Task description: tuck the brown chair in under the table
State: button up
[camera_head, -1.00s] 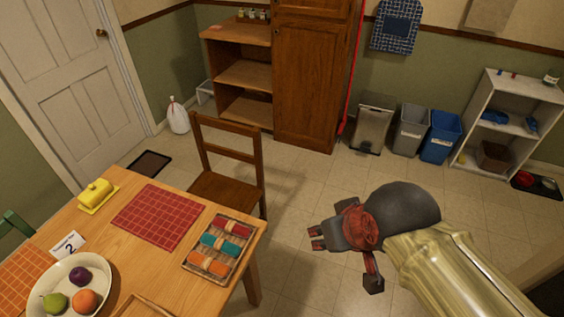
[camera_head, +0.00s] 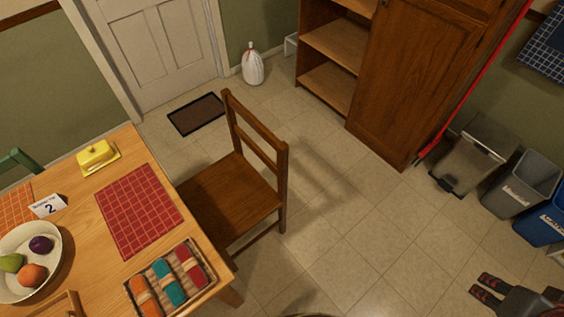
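The brown chair (camera_head: 232,195) stands at the table's far right side, its seat front close to the table edge and its slatted back (camera_head: 262,145) turned away from the table. Most of the seat shows outside the tabletop. The wooden table (camera_head: 88,217) fills the lower left of the view. My gripper (camera_head: 486,288) is at the lower right corner, over the floor and well apart from the chair. Its dark fingers with red parts point left and stand apart, with nothing between them. The rest of it is cut off by the frame edge.
On the table are a red placemat (camera_head: 138,210), a tray of rolled napkins (camera_head: 205,262), a fruit bowl (camera_head: 56,278) and a yellow butter dish (camera_head: 97,156). A tall cabinet (camera_head: 420,85) and bins (camera_head: 474,155) stand beyond. Tiled floor (camera_head: 350,235) between chair and gripper is clear.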

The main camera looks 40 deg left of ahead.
aim_at(229, 197)
jog(key=i+u, duration=0.95)
jog(key=i+l+u, duration=0.3)
jog(key=u, duration=0.2)
jog(key=i+l+u, duration=0.15)
jog(key=i+u, duration=0.35)
jog(key=i+l+u, duration=0.2)
jog(key=u, duration=0.3)
jog(key=i+l+u, duration=0.3)
jog(key=l+u, duration=0.2)
jog(key=i+l+u, duration=0.15)
jog(key=l+u, duration=0.35)
